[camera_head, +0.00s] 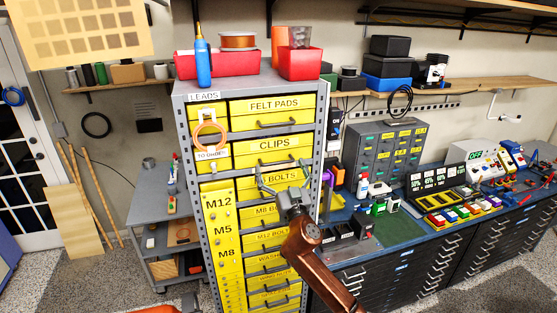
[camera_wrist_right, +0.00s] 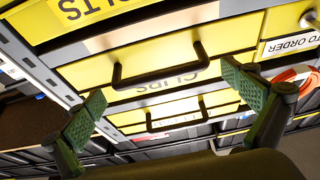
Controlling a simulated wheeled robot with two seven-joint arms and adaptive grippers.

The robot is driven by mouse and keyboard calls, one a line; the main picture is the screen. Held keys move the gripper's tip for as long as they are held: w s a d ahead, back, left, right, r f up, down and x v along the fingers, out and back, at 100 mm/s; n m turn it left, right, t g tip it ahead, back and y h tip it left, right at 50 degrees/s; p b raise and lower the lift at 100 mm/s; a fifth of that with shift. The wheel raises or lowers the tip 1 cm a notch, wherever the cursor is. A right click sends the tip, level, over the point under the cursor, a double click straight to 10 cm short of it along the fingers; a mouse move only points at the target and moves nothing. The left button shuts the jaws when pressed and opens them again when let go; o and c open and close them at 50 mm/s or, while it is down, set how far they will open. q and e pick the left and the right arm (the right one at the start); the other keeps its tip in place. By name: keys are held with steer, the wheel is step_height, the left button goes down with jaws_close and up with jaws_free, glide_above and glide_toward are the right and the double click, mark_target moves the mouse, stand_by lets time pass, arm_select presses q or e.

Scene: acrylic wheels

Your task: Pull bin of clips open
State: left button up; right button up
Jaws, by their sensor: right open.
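The bin of clips (camera_head: 272,146) is a yellow drawer with a "CLIPS" label and a dark bar handle (camera_wrist_right: 160,66), in the upper part of a grey-framed cabinet. It looks closed, level with its neighbours. In the right wrist view its front (camera_wrist_right: 205,72) appears upside down. My right gripper (camera_head: 284,180) is in front of the cabinet, just below the clips handle in the head view. In the wrist view its two green-padded fingers (camera_wrist_right: 166,102) are wide apart, with nothing between the pads. The handle does not appear to touch them.
A "FELT PADS" drawer (camera_head: 274,106) is directly above, and a "BOLTS" drawer (camera_head: 243,184) below. An orange ring (camera_head: 209,136) hangs on the narrow drawers at the left. Red bins (camera_head: 301,64) stand on top. A cluttered blue workbench (camera_head: 345,213) adjoins at the right.

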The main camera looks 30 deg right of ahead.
steer(key=shift+x, duration=0.75)
steer(key=shift+c, duration=0.4)
steer(key=c, duration=1.4)
steer(key=shift+c, duration=0.3)
